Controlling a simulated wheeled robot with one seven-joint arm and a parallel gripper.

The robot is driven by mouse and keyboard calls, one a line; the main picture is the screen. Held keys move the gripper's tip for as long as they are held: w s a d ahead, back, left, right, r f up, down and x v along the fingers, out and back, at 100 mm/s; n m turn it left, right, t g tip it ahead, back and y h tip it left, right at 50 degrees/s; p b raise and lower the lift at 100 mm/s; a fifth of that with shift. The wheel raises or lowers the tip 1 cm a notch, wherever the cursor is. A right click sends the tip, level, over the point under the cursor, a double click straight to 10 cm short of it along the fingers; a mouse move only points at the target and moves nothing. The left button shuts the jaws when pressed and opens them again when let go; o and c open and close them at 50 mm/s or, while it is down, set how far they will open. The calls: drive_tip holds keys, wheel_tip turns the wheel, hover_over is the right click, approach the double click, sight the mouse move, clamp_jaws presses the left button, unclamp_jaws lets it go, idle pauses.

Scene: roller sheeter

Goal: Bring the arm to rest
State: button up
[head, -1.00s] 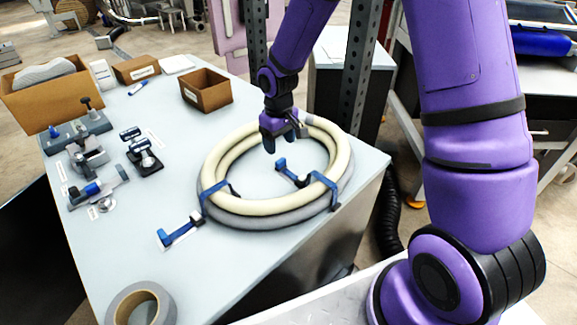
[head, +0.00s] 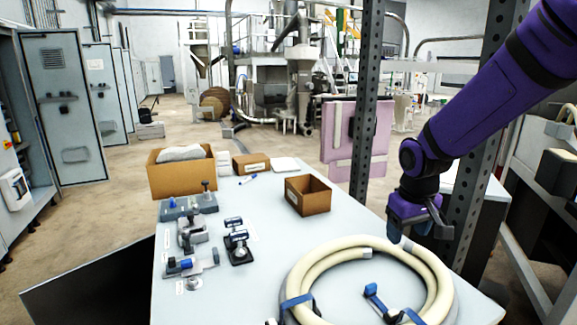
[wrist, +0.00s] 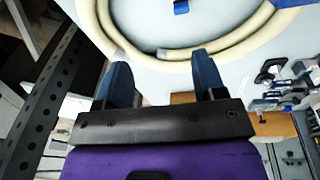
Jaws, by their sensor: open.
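My gripper (head: 402,238) hangs from my purple arm at the right of the head view, above the far edge of the coiled cream hose. In the wrist view my gripper (wrist: 163,75) shows two dark blue fingers apart with nothing between them. The coiled hose (head: 440,277) lies on the table (head: 215,295) with blue straps around it. Its near part is cut off by the bottom of the head view. The hose also shows beyond my fingertips in the wrist view (wrist: 105,38).
A perforated dark post (head: 367,100) stands behind the table, and another stands close by my arm. An empty brown box (head: 307,196), a larger carton (head: 180,180) and several clamps (head: 237,248) are on the table. The floor beyond is open.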

drive_tip(key=s+d+r+m+t, duration=0.1)
drive_tip(key=s+d+r, duration=0.1)
drive_tip(key=s+r, duration=0.5)
drive_tip(key=s+d+r+m+t, duration=0.2)
drive_tip(key=s+r, duration=0.6)
drive_tip(key=s, duration=0.8)
drive_tip(key=shift+d+y, duration=0.3)
